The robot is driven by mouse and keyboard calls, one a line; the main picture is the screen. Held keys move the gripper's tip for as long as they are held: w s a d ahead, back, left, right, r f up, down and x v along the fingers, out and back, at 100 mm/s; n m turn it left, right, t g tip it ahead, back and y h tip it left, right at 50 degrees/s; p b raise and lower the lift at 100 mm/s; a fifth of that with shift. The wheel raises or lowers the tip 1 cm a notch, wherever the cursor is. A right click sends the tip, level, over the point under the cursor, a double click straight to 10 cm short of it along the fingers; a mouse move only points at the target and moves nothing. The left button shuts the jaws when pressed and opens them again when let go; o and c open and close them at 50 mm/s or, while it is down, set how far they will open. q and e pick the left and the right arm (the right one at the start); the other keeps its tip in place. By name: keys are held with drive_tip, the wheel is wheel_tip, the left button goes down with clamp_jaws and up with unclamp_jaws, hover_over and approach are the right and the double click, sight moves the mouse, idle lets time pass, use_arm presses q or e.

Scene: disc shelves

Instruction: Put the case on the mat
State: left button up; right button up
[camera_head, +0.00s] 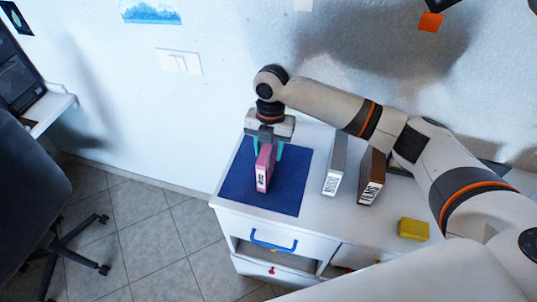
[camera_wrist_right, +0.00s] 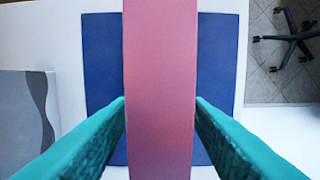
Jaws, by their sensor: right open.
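My right gripper (camera_head: 268,150) is above the mat and open, with one teal finger on each side of the case. In the right wrist view the pink case (camera_wrist_right: 160,90) runs between the two fingers, its sides very close to them; I cannot tell whether they touch. The blue mat (camera_wrist_right: 103,50) shows on both sides of it. My left gripper is not in view.
A grey case (camera_head: 334,172) and a brown case (camera_head: 371,180) stand right of the mat on the white cabinet top. A yellow block (camera_head: 413,229) lies nearer the front right. The cabinet has a blue handle (camera_head: 273,241). A chair (camera_head: 40,195) stands at the left.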

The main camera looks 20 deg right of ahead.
drive_tip(key=r, duration=0.3)
drive_tip(key=r+b, duration=0.1)
drive_tip(key=r, duration=0.2)
drive_tip(key=w+r, duration=0.1)
drive_tip(key=r, duration=0.2)
drive_tip(key=shift+d+r, duration=0.3)
drive_tip(key=shift+d, duration=0.05)
drive_tip(key=shift+f, duration=0.1)
